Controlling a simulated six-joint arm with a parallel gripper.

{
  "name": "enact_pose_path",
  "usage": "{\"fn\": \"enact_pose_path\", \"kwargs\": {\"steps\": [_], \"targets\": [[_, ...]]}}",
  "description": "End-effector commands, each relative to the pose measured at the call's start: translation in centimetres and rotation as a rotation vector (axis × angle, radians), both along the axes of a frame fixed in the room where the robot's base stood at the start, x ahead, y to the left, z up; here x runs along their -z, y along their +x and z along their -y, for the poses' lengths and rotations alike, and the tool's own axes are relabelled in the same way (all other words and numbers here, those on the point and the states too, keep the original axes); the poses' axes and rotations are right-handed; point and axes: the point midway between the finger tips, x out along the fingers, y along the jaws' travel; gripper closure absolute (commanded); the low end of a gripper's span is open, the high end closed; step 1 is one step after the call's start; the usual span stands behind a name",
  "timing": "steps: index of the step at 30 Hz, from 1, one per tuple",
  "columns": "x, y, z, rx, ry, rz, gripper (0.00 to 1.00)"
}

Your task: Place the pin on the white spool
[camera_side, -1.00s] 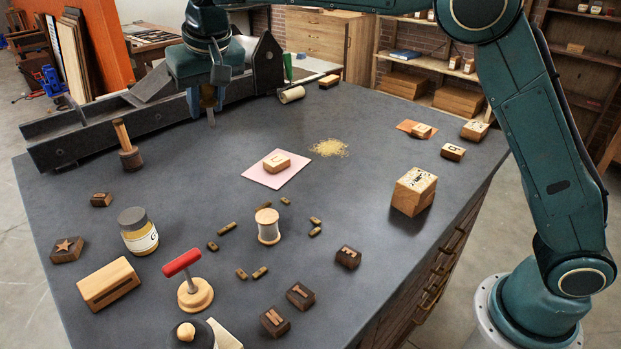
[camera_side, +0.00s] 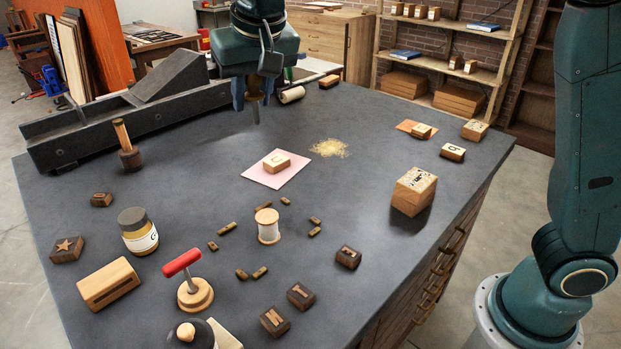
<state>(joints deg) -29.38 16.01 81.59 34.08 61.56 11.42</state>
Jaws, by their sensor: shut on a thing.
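The white spool (camera_side: 268,226) stands upright on the dark bench, with pale wooden ends and white thread around its middle. Nothing rests on its top. My gripper (camera_side: 253,92) is above the back part of the bench, pointing down and shut on the pin (camera_side: 256,113). The pin's thin tip points down, clear of the bench; its upper part is largely hidden by the jaws. The pin and gripper are behind the spool and well apart from it.
Several small brass-coloured pieces (camera_side: 228,228) lie around the spool. A red-handled stamp (camera_side: 193,285) and a jar (camera_side: 138,231) stand to the front left. A wooden block on a pink sheet (camera_side: 258,175) lies between gripper and spool. A long dark metal guide (camera_side: 110,130) runs behind.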

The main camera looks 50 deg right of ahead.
Motion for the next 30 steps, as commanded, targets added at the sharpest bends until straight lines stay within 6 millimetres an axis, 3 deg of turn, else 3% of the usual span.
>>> {"fn": "enact_pose_path", "kwargs": {"steps": [5, 24, 30], "targets": [[2.0, 0.0, 0.1, 0.001, -0.002, -0.001, 0.96], [13.6, 0.0, 0.0, -0.001, 0.0, -0.003, 0.96], [15.1, 0.0, 0.0, 0.0, 0.0, 0.0, 0.96]]}}
